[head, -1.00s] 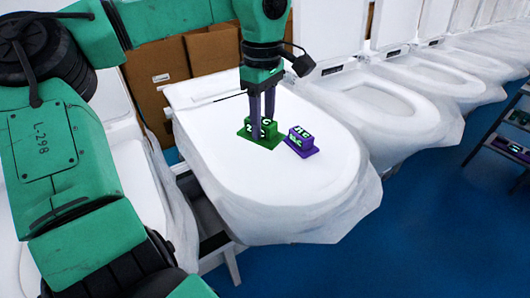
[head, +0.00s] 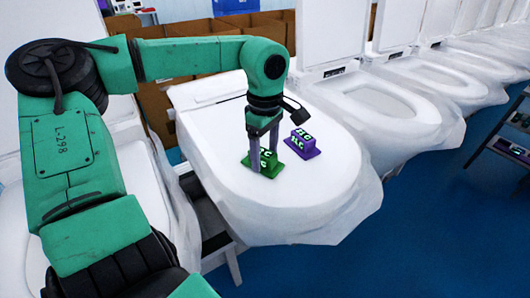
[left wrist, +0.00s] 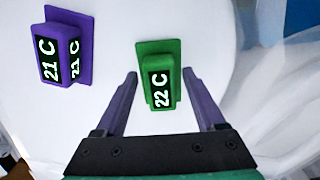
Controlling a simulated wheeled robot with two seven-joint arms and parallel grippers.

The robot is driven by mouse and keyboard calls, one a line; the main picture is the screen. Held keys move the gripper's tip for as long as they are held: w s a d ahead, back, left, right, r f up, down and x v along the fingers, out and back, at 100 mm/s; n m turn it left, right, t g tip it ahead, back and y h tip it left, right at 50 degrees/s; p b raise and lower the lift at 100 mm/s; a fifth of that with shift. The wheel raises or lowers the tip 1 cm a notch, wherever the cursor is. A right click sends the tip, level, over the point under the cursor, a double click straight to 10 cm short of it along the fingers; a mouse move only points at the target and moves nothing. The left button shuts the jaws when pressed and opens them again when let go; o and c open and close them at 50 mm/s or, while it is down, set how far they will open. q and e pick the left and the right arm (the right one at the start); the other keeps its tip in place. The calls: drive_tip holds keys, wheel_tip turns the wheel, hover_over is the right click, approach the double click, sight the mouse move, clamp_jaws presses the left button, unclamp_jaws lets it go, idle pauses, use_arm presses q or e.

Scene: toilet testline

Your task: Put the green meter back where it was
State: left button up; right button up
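The green meter (head: 263,163) stands on the white toilet lid, and its display reads 22 C in the left wrist view (left wrist: 161,82). The purple meter (head: 301,143) stands on the same lid, to the right and a little farther back; its display reads 21 C in the left wrist view (left wrist: 60,58). My left gripper (head: 263,157) points down over the green meter. In the left wrist view its fingers (left wrist: 160,75) are spread, one on each side of the green meter, with a gap on both sides. My right gripper is not in view.
The wrapped toilet (head: 240,205) has free lid around both meters. More wrapped toilets (head: 385,108) stand in a row to the right. Cardboard boxes (head: 155,108) stand behind. A dark shelf (head: 512,150) with small devices is at the right edge above blue floor.

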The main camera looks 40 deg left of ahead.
sight(265, 153)
use_arm(q)
wheel_tip(265, 153, up, 12)
drive_tip(key=shift+r+b, duration=0.15)
drive_tip(key=shift+b, duration=0.15)
idle(0.5)
